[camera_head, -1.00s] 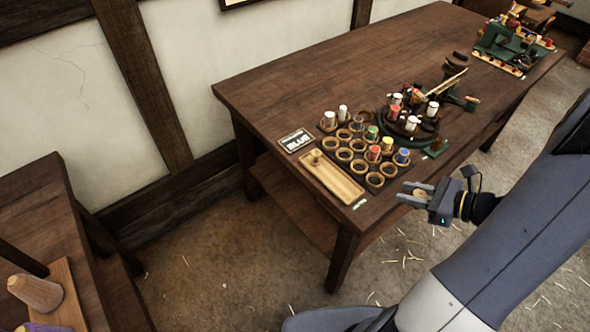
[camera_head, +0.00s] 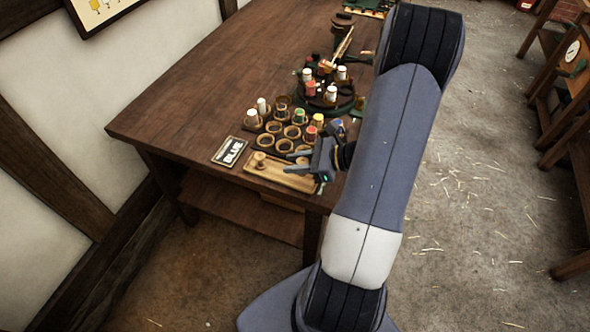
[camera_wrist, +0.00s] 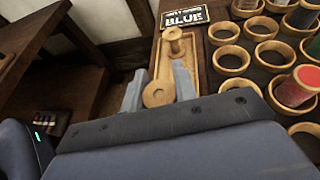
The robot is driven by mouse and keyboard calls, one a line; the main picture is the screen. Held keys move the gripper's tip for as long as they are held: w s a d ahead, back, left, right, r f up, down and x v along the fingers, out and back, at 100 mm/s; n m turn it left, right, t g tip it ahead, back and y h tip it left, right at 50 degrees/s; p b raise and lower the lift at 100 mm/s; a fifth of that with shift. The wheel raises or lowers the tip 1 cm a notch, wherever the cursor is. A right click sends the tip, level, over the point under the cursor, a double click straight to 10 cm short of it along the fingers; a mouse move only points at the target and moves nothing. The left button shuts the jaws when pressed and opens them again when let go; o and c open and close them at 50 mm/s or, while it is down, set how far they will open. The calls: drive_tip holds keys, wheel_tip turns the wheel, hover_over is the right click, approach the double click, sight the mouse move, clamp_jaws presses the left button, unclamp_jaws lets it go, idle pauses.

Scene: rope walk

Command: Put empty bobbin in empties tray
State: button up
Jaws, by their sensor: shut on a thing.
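The empties tray (camera_head: 272,176) is a shallow, long wooden tray at the near left corner of the table. One bare wooden bobbin (camera_head: 260,160) stands in its far left end; it also shows in the wrist view (camera_wrist: 173,40). My gripper (camera_head: 294,164) is over the right part of the tray in the head view. In the wrist view, my gripper (camera_wrist: 158,90) is shut on an empty wooden bobbin (camera_wrist: 158,94), seen end-on between the fingers. The held bobbin appears over the tray's near part; whether it touches the tray is hidden.
A rack of round wooden cups (camera_head: 292,132), some holding coloured bobbins, stands beside the tray. A sign reading "BLUE" (camera_head: 230,151) lies at the tray's left end. A green round stand with bobbins (camera_head: 328,106) is behind. The table's left part (camera_head: 190,110) is clear.

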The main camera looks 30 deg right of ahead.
sight(296, 178)
drive_tip(key=shift+f, duration=1.65)
drive_tip(key=shift+f, duration=0.2)
drive_tip(key=o, duration=0.9)
drive_tip(key=shift+r, duration=0.15)
drive_tip(key=shift+r, duration=0.2)
drive_tip(key=b+v, duration=0.1)
drive_tip(key=v, duration=1.1)
drive_tip(key=shift+f, duration=0.15)
